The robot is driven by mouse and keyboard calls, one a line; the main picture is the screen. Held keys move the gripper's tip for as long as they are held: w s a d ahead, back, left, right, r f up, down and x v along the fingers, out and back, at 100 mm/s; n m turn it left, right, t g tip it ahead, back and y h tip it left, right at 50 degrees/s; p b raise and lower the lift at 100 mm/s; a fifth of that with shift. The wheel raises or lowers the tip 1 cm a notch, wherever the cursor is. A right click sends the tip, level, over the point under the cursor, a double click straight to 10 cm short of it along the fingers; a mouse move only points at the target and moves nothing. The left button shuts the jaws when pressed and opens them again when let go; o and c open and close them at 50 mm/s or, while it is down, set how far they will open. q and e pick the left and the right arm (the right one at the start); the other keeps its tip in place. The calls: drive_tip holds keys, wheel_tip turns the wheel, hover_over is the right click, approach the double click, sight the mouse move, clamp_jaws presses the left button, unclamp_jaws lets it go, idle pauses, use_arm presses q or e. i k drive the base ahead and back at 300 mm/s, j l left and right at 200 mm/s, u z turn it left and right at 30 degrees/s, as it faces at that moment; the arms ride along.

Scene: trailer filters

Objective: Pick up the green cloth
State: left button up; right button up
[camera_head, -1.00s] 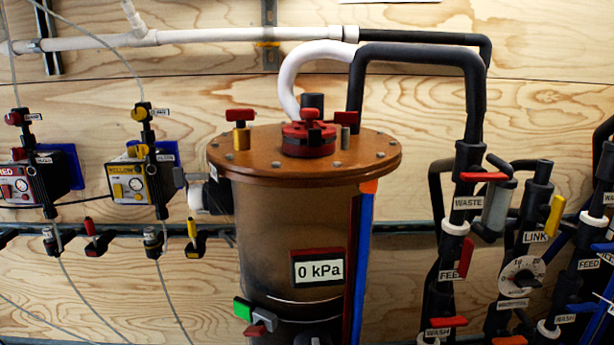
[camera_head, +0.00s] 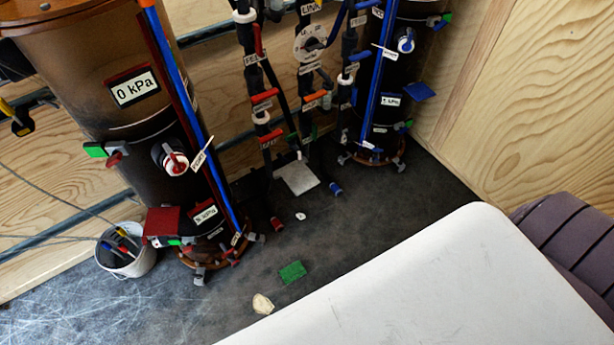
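The green cloth (camera_head: 292,272) lies flat on the dark floor, a small green patch in the lower middle of the view. It is to the right of the base of the left brown tank (camera_head: 85,70) and just beyond the edge of a white surface (camera_head: 450,285). A small cream-coloured lump (camera_head: 262,304) lies on the floor close to it, lower left. Neither of my grippers is in view.
A white bucket (camera_head: 135,262) holding tools stands left of the left tank. Pipes and valves stand between it and a second tank (camera_head: 395,75). A purple seat (camera_head: 570,230) is at the right. The dark floor (camera_head: 340,235) around the cloth is mostly clear.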

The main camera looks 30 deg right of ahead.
sight(294, 271)
drive_tip(key=k+l+z, duration=0.15)
drive_tip(key=k, duration=0.3)
drive_tip(key=k+l+z, duration=0.15)
drive_tip(key=k, duration=0.3)
drive_tip(key=l, duration=0.1)
